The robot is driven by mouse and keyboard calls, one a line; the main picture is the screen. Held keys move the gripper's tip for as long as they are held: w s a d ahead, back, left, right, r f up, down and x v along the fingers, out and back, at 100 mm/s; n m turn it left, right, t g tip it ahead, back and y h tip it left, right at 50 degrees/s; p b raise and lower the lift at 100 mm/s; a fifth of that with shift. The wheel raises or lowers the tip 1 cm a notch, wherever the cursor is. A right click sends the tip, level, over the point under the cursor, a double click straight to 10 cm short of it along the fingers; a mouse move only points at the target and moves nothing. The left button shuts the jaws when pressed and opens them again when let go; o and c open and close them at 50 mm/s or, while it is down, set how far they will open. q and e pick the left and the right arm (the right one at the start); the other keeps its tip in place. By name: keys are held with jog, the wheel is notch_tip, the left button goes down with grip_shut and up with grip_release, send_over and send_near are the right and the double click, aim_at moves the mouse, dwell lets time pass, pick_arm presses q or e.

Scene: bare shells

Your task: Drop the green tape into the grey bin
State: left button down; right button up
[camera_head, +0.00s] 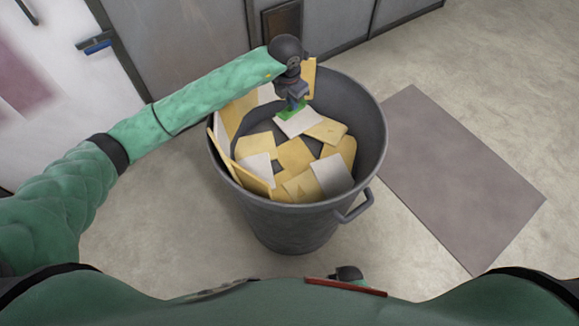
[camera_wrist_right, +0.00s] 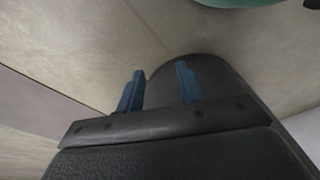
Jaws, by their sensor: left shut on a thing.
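The grey bin (camera_head: 290,222) stands on the floor in the middle of the head view, filled with several yellow and white flat pieces. My left gripper (camera_head: 295,104) reaches in from the left and points down over the bin's opening. It is shut on the green tape (camera_head: 289,113), which shows as a small green patch at the fingertips, just above the pieces. Whether the tape touches them I cannot tell. My right gripper (camera_wrist_right: 158,88) shows in the right wrist view, with its two blue fingers apart and nothing between them.
A flat grey-brown mat (camera_head: 460,175) lies on the floor right of the bin. A white door with a blue handle (camera_head: 95,43) is at the left, and grey cabinets (camera_head: 195,35) line the back. The bin has a side handle (camera_head: 354,207). Floor at the upper right is clear.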

pick_arm(q)
notch_tip(320, 180, down, 3)
jog(key=shift+f+b, duration=0.35)
jog(key=shift+f, duration=0.5)
jog(key=c, duration=1.4)
grip_release()
jog(key=shift+c, duration=0.2)
pick_arm(e)
jog(key=shift+w+a+r, duration=0.15)
jog(key=shift+a+r, duration=0.05)
jog(key=shift+r, duration=0.35)
jog(key=shift+w+a+r, duration=0.1)
jog(key=shift+a+r, duration=0.05)
jog(key=shift+r, duration=0.4)
pick_arm(q)
jog(key=shift+r, duration=0.15)
pick_arm(e)
jog(key=shift+f, duration=0.1)
